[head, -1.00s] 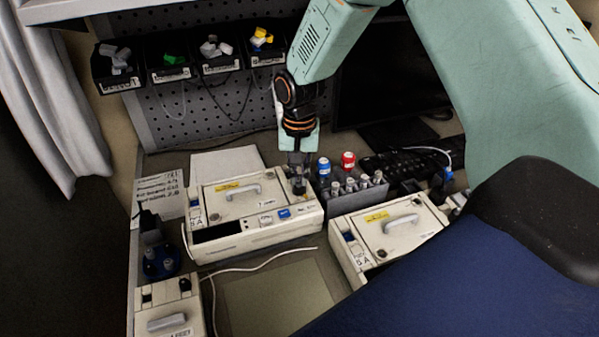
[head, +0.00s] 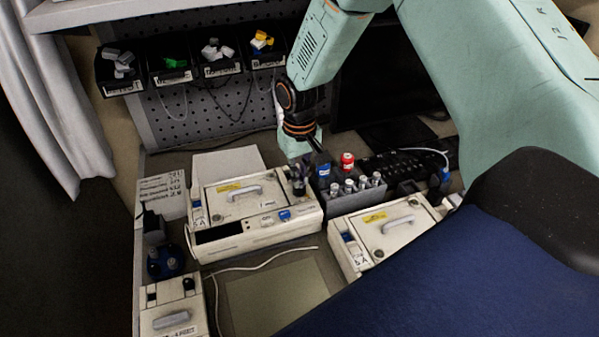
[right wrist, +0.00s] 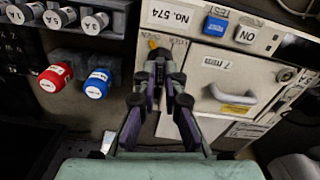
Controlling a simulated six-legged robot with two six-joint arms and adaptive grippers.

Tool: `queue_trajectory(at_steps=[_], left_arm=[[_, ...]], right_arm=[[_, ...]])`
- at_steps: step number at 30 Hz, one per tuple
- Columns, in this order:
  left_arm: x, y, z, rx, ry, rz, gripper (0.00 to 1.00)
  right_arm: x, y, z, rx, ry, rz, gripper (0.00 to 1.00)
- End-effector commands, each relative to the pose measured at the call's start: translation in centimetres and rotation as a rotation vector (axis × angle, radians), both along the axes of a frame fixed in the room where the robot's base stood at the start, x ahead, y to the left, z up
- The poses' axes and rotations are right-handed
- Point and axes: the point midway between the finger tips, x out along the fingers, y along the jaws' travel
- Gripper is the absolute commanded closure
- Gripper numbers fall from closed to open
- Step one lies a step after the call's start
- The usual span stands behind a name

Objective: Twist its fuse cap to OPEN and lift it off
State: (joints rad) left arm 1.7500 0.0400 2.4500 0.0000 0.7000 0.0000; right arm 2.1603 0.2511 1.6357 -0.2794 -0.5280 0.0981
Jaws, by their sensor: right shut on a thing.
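The infusion pump (head: 255,240) with a grey handle, a blue button and a white button stands at the middle of the bench. My right gripper (head: 300,186) points down at its back right corner. In the right wrist view the gripper (right wrist: 162,62) is shut on the fuse cap at the pump's corner, beside the No. 574 label (right wrist: 172,15). The fingers hide nearly all of the cap, so its turn angle and whether it is seated cannot be told. My left gripper is out of view.
A second pump (head: 385,240) is to the right. Labelled bins (head: 222,66) hang behind. A bare mat (head: 275,300) lies in front.

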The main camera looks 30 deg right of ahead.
Motion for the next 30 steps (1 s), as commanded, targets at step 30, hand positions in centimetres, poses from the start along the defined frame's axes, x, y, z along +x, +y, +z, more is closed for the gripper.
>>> queue_trajectory(at_steps=[30], left_arm=[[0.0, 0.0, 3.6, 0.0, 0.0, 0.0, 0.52]], right_arm=[[0.0, 0.0, 3.9, 0.0, 0.0, 0.002, 1.0]])
